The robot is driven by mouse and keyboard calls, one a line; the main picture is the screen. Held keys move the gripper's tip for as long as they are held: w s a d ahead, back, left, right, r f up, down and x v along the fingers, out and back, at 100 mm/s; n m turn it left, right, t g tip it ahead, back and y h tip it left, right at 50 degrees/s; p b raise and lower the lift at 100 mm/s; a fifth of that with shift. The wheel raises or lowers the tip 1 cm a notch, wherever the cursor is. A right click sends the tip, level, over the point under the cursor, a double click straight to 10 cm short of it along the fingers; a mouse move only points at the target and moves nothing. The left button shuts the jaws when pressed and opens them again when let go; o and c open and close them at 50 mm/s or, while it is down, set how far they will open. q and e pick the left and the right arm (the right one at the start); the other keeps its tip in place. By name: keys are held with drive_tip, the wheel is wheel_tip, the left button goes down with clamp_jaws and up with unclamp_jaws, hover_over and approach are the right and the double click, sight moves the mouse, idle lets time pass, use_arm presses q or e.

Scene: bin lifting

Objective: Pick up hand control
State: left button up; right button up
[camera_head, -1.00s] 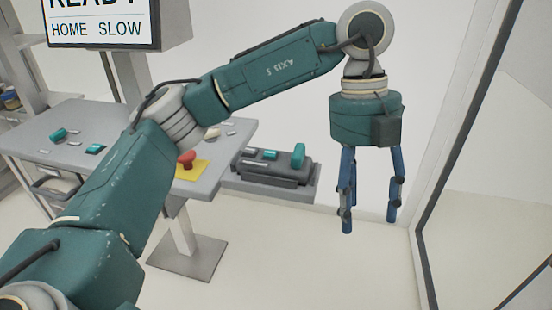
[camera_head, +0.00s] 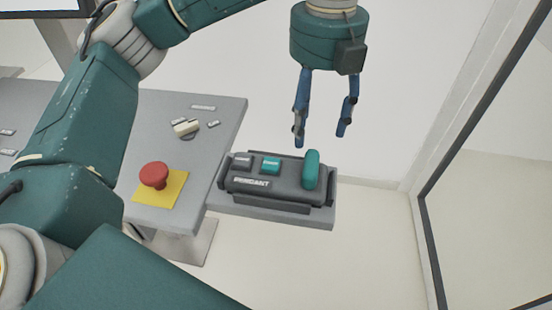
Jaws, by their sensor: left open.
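The hand control is a dark grey box (camera_head: 270,190) marked "PENDANT". It has a teal button and an upright teal grip or lever (camera_head: 311,170) at its right end. It rests in a holder on a grey side shelf (camera_head: 275,215) at the right of the console. My left gripper (camera_head: 320,138) points down with its two blue fingers apart and empty. In the picture it is just above the control's right end, near the teal lever. I cannot tell the exact depth gap. My right gripper is not in view.
The grey console top (camera_head: 225,120) carries a red mushroom button (camera_head: 153,175) on a yellow plate and a cream selector switch (camera_head: 187,127). A dark-framed glass panel (camera_head: 500,190) stands at the right. Clear floor (camera_head: 370,250) lies between the shelf and the panel.

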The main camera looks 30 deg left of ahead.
sight(308, 161)
use_arm(q)
drive_tip(key=f, duration=0.1)
drive_tip(key=s+f, duration=0.1)
drive_tip(key=d+f, duration=0.1)
drive_tip(key=shift+s+f+p, duration=0.15)
drive_tip(key=shift+s+p, duration=0.05)
drive_tip(key=shift+p, duration=0.15)
drive_tip(key=shift+w+a+f, duration=0.1)
drive_tip(key=shift+a+f, duration=0.05)
drive_tip(key=shift+f, duration=0.15)
drive_tip(key=shift+a+f, duration=0.15)
drive_tip(key=shift+f, duration=0.2)
drive_tip(key=f, duration=0.1)
drive_tip(key=f+p, duration=0.2)
drive_tip(key=shift+s+a+f, duration=0.2)
drive_tip(key=shift+s, duration=0.1)
drive_tip(key=shift+f+p, duration=0.3)
drive_tip(key=shift+f, duration=0.3)
drive_tip(key=shift+w, duration=0.1)
drive_tip(key=c, duration=1.2)
clamp_jaws()
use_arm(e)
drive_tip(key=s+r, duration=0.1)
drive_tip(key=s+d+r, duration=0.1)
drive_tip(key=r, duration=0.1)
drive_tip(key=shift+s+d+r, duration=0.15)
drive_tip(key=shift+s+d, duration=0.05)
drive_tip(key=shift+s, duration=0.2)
